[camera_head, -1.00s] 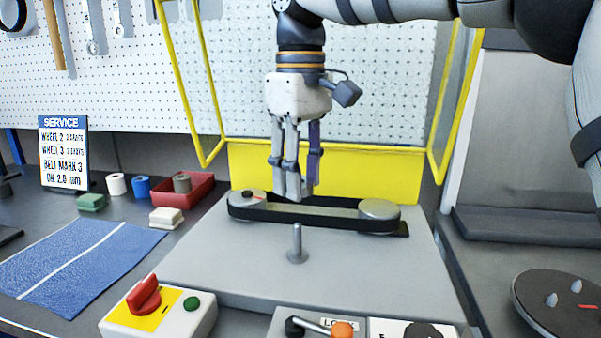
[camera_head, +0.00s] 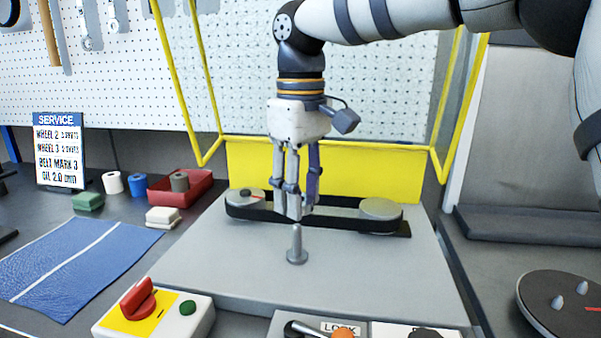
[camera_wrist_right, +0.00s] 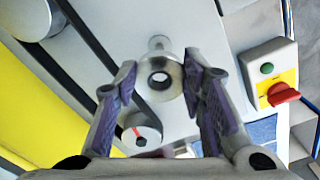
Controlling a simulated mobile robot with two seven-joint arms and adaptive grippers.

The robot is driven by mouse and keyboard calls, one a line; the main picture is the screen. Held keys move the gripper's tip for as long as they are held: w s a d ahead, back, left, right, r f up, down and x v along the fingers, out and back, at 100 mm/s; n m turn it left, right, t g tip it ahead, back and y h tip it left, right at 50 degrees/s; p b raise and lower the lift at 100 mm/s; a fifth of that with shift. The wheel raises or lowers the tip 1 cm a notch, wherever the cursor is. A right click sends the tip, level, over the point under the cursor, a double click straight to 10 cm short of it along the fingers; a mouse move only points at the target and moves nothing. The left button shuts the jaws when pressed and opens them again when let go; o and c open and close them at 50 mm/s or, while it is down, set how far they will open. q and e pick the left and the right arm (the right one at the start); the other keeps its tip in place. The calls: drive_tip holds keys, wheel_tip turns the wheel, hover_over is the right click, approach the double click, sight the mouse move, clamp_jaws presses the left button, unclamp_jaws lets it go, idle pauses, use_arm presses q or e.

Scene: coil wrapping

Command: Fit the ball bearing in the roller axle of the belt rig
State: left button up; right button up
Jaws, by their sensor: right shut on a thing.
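The ball bearing (camera_wrist_right: 160,78) is a small metal ring with a dark hole. In the right wrist view it sits between the fingertips of my right gripper, which is shut on it. In the head view my right gripper (camera_head: 295,208) points down, and its fingers hide the bearing. The roller axle (camera_head: 297,247) is a short grey upright post on a round foot on the grey deck. The fingertips are a little above or behind its top; the exact gap is unclear. In the wrist view the axle (camera_wrist_right: 158,43) shows just beyond the ring, apart from its hole. My left gripper is not in view.
A black belt (camera_head: 300,213) runs around two wheels behind the axle. A yellow guard frame (camera_head: 330,168) stands at the back. A switch box (camera_head: 187,308) with a red knob is at the front left. A red tray (camera_head: 195,190) and blue mat (camera_head: 75,262) lie left.

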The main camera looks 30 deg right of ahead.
sight(301, 256)
drive_tip(key=shift+f, duration=0.85)
drive_tip(key=shift+f, duration=3.45)
drive_tip(key=o, duration=1.3)
wheel_tip(301, 256, up, 12)
